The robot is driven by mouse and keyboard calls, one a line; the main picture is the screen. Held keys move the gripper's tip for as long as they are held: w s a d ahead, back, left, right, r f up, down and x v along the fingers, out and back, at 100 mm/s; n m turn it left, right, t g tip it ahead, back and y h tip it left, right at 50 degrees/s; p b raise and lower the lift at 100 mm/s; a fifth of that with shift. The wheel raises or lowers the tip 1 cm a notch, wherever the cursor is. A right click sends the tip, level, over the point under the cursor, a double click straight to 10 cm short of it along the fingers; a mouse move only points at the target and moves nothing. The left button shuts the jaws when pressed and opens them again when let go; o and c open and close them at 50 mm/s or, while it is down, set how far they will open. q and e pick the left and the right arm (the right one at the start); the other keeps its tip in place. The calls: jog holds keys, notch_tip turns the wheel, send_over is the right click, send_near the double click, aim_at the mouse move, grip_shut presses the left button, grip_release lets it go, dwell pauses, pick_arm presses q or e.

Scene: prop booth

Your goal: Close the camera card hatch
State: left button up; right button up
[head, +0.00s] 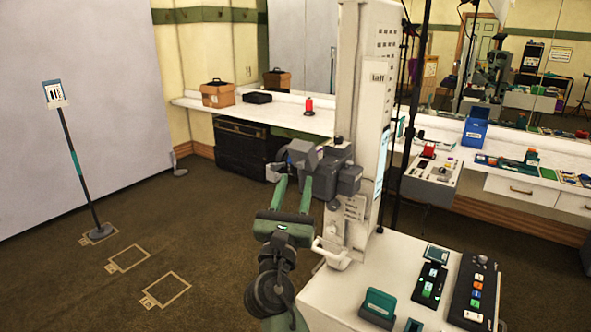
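A dark grey camera unit (345,178) is mounted on the tall white column (368,70). A grey piece (302,150) juts out at its left side; it looks like the card hatch standing away from the body, but its hinge and exact angle are unclear. My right gripper (296,180) reaches up from below, its two green fingers spread with a gap between them. The fingertips are just below or at the jutting piece; I cannot tell whether they touch it. Nothing shows held between the fingers. My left gripper is not in view.
A white cabinet top (335,295) at the lower right carries a green holder (378,307) and button panels (474,290). A white handle (331,254) protrudes at the column's foot. A sign stand (76,160) is at left.

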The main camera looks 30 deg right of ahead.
aim_at(300, 167)
jog(key=p+x, duration=0.1)
jog(key=x, duration=0.3)
jog(key=shift+f, duration=0.1)
grip_shut()
dwell(1.4)
